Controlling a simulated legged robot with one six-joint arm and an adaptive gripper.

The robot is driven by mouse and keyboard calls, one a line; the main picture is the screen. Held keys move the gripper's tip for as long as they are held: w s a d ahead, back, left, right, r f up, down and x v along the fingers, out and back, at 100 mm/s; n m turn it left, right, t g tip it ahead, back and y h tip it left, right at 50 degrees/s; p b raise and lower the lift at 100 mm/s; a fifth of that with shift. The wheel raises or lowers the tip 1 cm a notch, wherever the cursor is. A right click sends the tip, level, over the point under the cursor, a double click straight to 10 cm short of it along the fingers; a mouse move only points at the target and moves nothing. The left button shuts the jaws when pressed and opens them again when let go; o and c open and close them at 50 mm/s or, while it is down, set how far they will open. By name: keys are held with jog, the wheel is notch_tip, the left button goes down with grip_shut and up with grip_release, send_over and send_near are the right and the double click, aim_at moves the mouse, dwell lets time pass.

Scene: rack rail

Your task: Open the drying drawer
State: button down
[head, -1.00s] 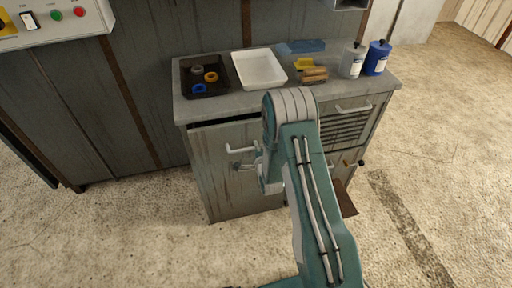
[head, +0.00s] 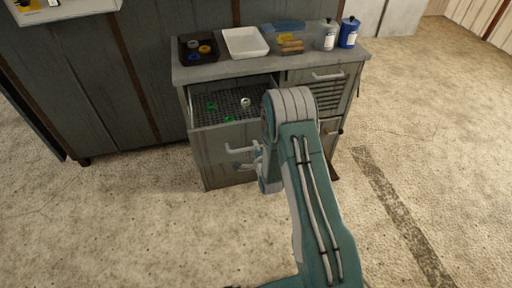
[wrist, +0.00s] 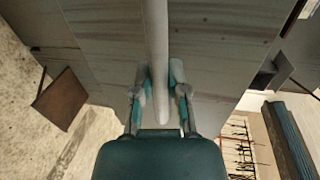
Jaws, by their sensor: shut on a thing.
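The drying drawer (head: 215,146) is the wide left drawer of the grey cabinet. It stands pulled out towards me, showing a dark mesh floor (head: 238,102) with green rings (head: 211,106) and a white ring (head: 245,102) on it. Its pale bar handle (head: 238,150) is on the front face. My gripper (head: 254,162) is at the handle's right end, partly hidden by my arm. In the wrist view, the handle (wrist: 157,45) runs between the two fingers of my gripper (wrist: 160,92), which are closed around it.
The floor in front is clear.

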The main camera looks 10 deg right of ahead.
jog(key=shift+s+f, duration=0.3)
jog(key=shift+s, duration=0.25)
jog(key=c, duration=0.6)
grip_release()
jog(key=shift+c, duration=0.2)
jog(key=shift+w+r, duration=0.1)
jog(key=shift+w, duration=0.05)
jog(key=v, duration=1.2)
